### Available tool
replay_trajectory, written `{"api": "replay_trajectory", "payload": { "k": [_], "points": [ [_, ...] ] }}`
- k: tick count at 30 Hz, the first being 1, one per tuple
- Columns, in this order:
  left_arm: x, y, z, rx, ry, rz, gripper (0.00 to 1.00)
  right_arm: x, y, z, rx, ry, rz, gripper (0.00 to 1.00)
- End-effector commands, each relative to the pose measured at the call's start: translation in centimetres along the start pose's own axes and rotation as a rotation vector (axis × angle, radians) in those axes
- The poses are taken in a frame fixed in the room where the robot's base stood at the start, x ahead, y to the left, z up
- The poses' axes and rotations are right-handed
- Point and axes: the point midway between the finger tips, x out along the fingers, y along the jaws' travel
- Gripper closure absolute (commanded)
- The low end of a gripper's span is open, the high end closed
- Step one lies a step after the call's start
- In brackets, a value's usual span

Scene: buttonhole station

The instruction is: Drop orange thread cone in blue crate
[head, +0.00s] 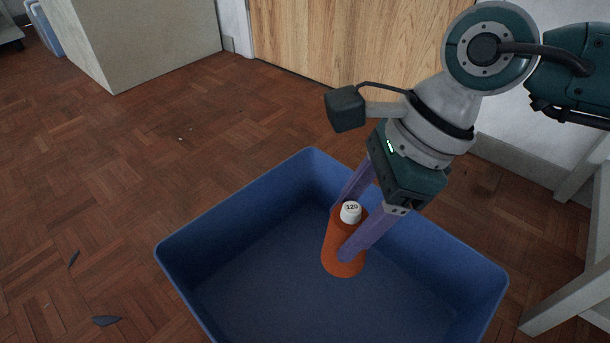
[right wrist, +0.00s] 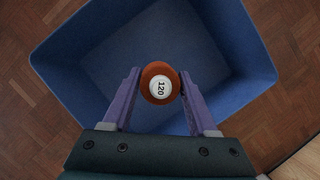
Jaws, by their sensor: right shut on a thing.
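The orange thread cone (head: 340,262) has a white top marked 120 and is roughly upright between the purple fingers of my right gripper (head: 348,228). The gripper is shut on it. The cone also shows from above in the right wrist view (right wrist: 150,72), between the fingertips (right wrist: 160,85). The blue crate (head: 225,212) stands on the floor and is open at the top. The cone is over the crate's inside; I cannot tell how far its base is from the crate floor. The crate also shows in the right wrist view (right wrist: 262,75). My left gripper is not in view.
The crate looks otherwise empty. A wooden panel (head: 330,40) and a beige block-shaped cabinet (head: 140,40) stand behind. A pale frame leg (head: 565,295) is at the right. Small dark scraps (head: 106,320) lie on the parquet floor at left, which is mostly clear.

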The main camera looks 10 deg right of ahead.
Motion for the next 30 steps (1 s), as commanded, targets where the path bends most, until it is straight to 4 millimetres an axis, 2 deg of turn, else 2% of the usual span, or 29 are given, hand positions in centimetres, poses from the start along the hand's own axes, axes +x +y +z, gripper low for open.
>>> {"api": "replay_trajectory", "payload": {
  "k": [7, 8, 16, 17, 25, 30],
  "points": [
    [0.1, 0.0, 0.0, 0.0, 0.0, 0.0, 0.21, 0.1, 0.0, 0.0, 0.0, 0.0, 0.0, 1.0],
    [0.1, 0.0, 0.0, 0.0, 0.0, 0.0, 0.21, 0.1, 0.0, 0.0, 0.0, 0.0, 0.0, 0.39],
    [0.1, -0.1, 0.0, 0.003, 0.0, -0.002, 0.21, 0.1, 0.0, 0.0, 0.0, 0.0, 0.0, 0.09],
    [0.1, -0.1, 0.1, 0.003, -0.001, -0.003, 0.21, 0.1, 0.0, 0.0, 0.0, 0.0, 0.0, 0.06],
    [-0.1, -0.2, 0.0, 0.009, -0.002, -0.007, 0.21, -0.2, 0.0, 0.0, 0.0, 0.001, 0.001, 0.06],
    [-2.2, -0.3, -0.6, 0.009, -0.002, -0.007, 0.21, -2.7, 0.0, 0.2, 0.001, 0.001, 0.0, 0.06]
  ]
}}
